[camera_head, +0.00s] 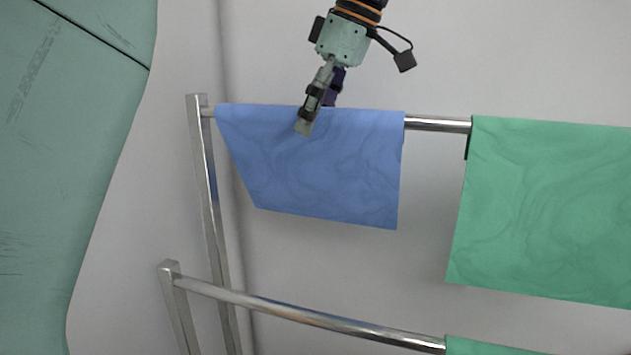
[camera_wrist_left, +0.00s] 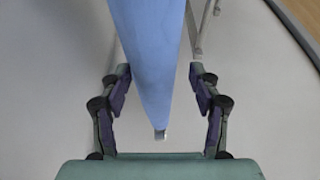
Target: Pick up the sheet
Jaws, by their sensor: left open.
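A blue sheet (camera_head: 315,170) hangs folded over the upper metal rail of a rack in the head view. My left gripper (camera_head: 315,112) is at the sheet's top edge, with one finger in front of the cloth and the other partly hidden behind it. In the left wrist view, the blue sheet (camera_wrist_left: 153,60) runs between the two spread fingers of the open left gripper (camera_wrist_left: 162,85), with gaps on both sides. My right gripper is in neither view.
A green sheet (camera_head: 550,210) hangs on the same upper rail (camera_head: 437,124) to the right. A lower rail (camera_head: 310,316) carries another green sheet (camera_head: 480,347). A pale wall is close behind the rack.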

